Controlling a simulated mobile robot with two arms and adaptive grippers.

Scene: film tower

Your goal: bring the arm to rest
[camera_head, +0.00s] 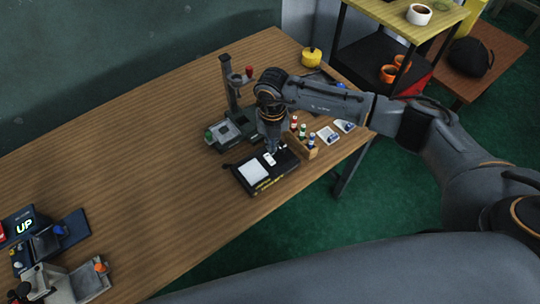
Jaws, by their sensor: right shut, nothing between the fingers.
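My right arm comes in from the right and reaches over the wooden table (130,150). My right gripper (271,150) points down above a black box with a white panel (254,172). It is shut and holds nothing. I cannot tell whether its fingertips touch the small white piece (269,159) on the box. My left gripper is not in view.
A dark stand with a column (231,85) stands behind the box. A wooden rack of small bottles (303,146) and white cards (327,136) lie to its right. A yellow pot (312,57) stands at the back. The table's middle is clear.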

